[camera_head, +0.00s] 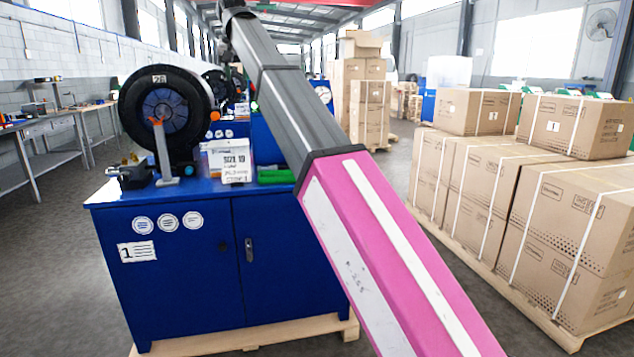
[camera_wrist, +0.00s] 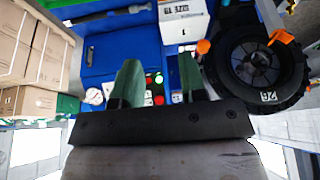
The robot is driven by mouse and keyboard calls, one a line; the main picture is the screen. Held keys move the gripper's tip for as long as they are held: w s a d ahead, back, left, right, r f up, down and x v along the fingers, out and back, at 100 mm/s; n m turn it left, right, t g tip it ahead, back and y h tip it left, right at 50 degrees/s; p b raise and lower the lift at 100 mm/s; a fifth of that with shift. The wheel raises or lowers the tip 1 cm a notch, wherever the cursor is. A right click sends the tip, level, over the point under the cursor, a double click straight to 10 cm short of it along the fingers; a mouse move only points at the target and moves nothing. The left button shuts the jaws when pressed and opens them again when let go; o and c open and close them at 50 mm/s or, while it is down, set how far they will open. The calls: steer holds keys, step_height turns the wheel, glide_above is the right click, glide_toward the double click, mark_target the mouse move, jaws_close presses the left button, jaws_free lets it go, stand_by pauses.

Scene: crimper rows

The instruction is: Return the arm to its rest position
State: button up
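My arm (camera_head: 400,260), with a pink and white link and a dark grey one, stretches from the lower right up to the top edge of the head view. My gripper is not clearly seen there. In the wrist view my gripper (camera_wrist: 158,72) has its two dark green fingers apart with nothing held between them. Behind the fingers is a blue machine panel with red, green and white buttons and a gauge (camera_wrist: 94,96).
A blue cabinet (camera_head: 185,285) carries a black round crimper head (camera_head: 165,105), a white labelled box (camera_head: 232,160) and a green tray (camera_head: 276,176). Strapped cartons (camera_head: 565,215) stand on a pallet at the right. A workbench (camera_head: 45,125) runs along the left. Grey floor (camera_head: 60,270) is open at the left.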

steer(key=w+d+f+g, duration=0.1)
steer(key=d+f, duration=0.6)
steer(key=f, duration=0.7)
steer(key=d+f+m+h, duration=0.1)
steer(key=d+f, duration=0.7)
steer(key=f, duration=0.7)
steer(key=w+d+f+g, duration=0.1)
steer(key=d+f, duration=0.6)
steer(key=f, duration=0.7)
steer(key=s+d+f+m+g, duration=0.1)
steer(key=s+d+f, duration=0.9)
steer(key=f, duration=0.4)
steer(key=s+d+f+g, duration=0.1)
steer(key=s+d+f, duration=1)
steer(key=f, duration=0.4)
steer(key=shift+s+d+f+m, duration=0.15)
steer(key=shift+s+f+m, duration=0.2)
steer(key=shift+s, duration=0.3)
